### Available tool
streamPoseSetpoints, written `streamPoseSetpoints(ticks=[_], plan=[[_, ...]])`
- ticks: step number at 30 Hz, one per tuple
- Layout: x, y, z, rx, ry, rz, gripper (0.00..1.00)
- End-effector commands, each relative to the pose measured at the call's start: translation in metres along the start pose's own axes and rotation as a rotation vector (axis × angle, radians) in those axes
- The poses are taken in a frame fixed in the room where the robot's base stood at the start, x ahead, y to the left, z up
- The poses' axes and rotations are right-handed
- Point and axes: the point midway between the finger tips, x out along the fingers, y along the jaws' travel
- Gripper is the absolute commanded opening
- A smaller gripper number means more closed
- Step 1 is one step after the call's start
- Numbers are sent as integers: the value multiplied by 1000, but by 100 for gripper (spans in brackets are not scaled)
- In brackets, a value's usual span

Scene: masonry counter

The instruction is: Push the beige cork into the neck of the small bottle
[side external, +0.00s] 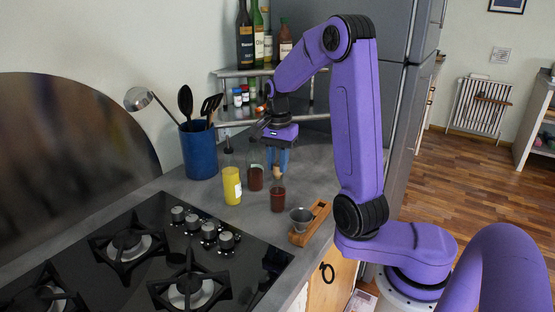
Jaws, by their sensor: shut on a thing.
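A small bottle (277,198) with dark red contents stands upright on the grey counter. My purple gripper (277,168) points down directly above it. Its blue fingers are shut on the beige cork (277,174), whose lower end shows below the fingertips. The cork is at or just above the bottle's neck. At this size I cannot tell whether it touches the neck or sits partly in it.
A taller bottle (255,180) with dark contents stands close left of the small bottle, beside a yellow container (232,188). A wooden holder (318,216) with a metal cup (301,217) is at front right. A blue utensil crock (198,152) and black stove (150,262) are left.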

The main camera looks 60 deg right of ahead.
Motion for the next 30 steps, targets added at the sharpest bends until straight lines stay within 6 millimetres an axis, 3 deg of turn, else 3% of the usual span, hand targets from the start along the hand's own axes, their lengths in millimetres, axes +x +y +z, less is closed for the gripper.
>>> streamPoseSetpoints(ticks=[1, 3, 16, 20, 30], plan=[[0, 0, 0, 0, 0, 0, 36], [0, 0, 0, 0, 0, 0, 56], [-10, -1, 0, 0, 2, -3, 56], [-30, -1, -1, 0, 4, -5, 56], [-102, -1, -1, 1, 4, -5, 56]])
